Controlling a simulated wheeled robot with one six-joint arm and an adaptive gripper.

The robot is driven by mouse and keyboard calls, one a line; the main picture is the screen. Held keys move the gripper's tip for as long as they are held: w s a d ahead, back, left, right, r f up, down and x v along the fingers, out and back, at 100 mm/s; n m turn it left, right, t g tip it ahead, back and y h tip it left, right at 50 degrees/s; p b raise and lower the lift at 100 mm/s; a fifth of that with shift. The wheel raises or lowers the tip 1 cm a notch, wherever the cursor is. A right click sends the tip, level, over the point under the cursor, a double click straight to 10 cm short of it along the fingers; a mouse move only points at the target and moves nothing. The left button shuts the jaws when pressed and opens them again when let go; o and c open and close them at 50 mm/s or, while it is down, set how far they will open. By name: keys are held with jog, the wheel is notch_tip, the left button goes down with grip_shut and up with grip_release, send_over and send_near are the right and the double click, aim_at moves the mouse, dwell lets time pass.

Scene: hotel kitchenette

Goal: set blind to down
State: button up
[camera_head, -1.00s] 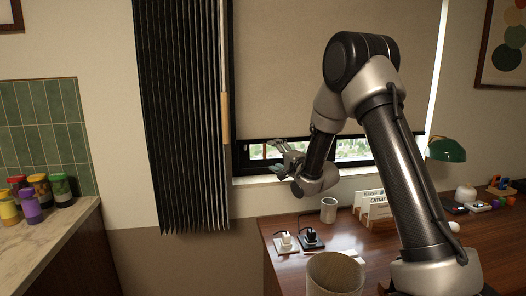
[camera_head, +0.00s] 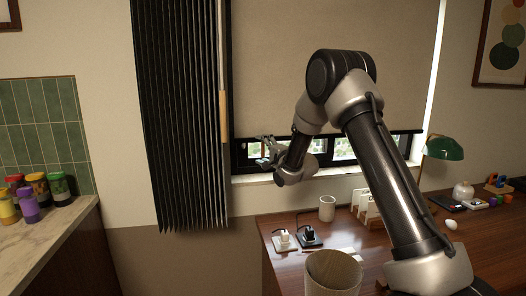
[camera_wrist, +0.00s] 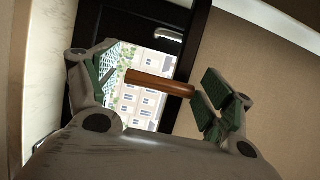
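The beige roller blind (camera_head: 275,75) covers most of the window. Its dark bottom bar (camera_head: 408,133) hangs just above the sill, leaving a low strip of window uncovered. My gripper (camera_head: 268,150) is in front of that strip, near the window's lower left corner. In the wrist view my gripper (camera_wrist: 160,76) is open, with its fingers spread. A wooden cylindrical handle (camera_wrist: 158,83) lies across the gap between them, its right end near the right finger pads. I cannot tell whether it touches them. The blind's fabric (camera_wrist: 258,85) fills the right of the wrist view.
A dark pleated curtain (camera_head: 180,115) hangs left of the window, with a wooden-handled wand (camera_head: 223,117) beside it. Below is a desk (camera_head: 290,266) with a cup (camera_head: 327,208), a larger round container (camera_head: 333,272), sockets and a green lamp (camera_head: 445,148). Jars stand on the left counter (camera_head: 50,225).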

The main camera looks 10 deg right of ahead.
jog(key=c, duration=1.4)
notch_tip(320, 180, down, 10)
jog(key=shift+s+r, duration=0.1)
jog(key=shift+r, duration=0.1)
jog(key=o, duration=1.3)
jog(key=shift+f, duration=0.1)
jog(key=shift+o, duration=0.9)
jog(key=v, duration=1.2)
